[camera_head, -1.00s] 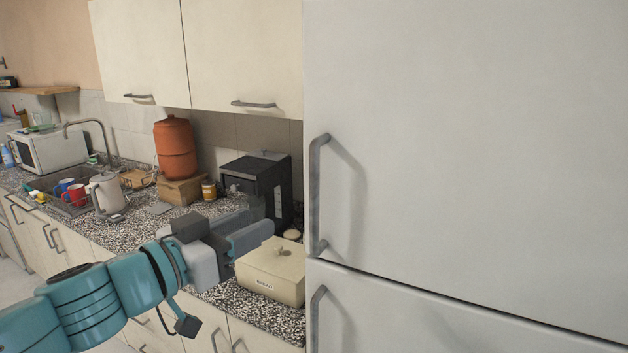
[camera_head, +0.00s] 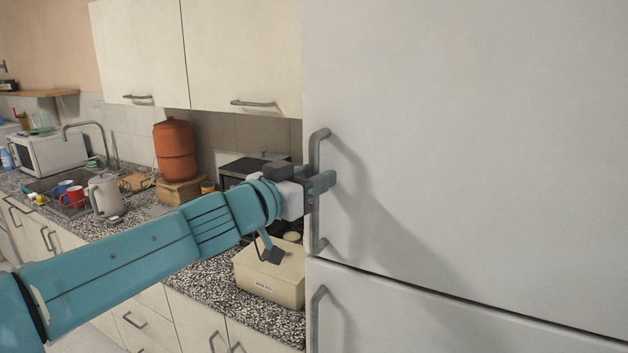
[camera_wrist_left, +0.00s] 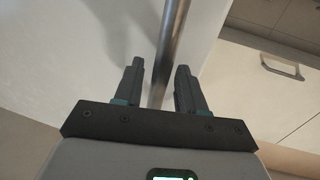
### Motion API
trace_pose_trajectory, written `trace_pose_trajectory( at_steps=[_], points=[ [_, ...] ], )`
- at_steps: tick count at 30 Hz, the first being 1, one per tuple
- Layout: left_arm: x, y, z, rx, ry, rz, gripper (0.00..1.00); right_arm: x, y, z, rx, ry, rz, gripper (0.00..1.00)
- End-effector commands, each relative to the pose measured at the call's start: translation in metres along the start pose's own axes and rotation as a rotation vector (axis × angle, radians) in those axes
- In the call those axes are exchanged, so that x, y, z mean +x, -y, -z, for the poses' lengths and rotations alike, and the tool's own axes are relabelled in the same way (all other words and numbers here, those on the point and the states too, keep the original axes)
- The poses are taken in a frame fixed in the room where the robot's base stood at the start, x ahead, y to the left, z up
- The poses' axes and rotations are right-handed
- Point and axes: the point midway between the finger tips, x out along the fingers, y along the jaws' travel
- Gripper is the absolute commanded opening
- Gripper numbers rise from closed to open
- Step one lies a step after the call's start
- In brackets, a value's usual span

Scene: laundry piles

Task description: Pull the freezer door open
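The fridge-freezer's upper door (camera_head: 470,130) is white and closed, with a grey vertical bar handle (camera_head: 318,150) along its left edge. The lower door (camera_head: 420,315) is also closed and has its own handle (camera_head: 318,310). My left gripper (camera_head: 325,186) is at the middle of the upper handle. In the left wrist view the handle bar (camera_wrist_left: 168,50) runs between the two fingers of my left gripper (camera_wrist_left: 158,82), with gaps on both sides, so the fingers are open around it. My right gripper is not in view.
A cream bread box (camera_head: 268,275) sits on the speckled counter just left of the fridge, below my left arm. A dark coffee machine (camera_head: 235,170) stands behind the gripper. A kettle (camera_head: 104,194) and sink are further left.

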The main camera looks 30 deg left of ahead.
Motion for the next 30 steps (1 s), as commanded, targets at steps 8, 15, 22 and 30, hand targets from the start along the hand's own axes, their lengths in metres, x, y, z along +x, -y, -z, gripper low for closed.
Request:
trace_pose_trajectory(
  at_steps=[8,15,22,30],
  points=[
    [0.005,0.0,0.0,0.0,0.0,0.0,0.4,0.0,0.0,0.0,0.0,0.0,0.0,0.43],
    [0.004,0.0,0.0,0.0,0.0,0.0,0.0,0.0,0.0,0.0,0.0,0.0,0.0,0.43],
    [0.003,-0.001,0.0,0.0,-0.001,0.003,0.0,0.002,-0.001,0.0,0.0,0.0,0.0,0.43],
    [-0.009,-0.008,0.002,0.006,-0.012,0.031,0.0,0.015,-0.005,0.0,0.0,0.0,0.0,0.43]
  ],
)
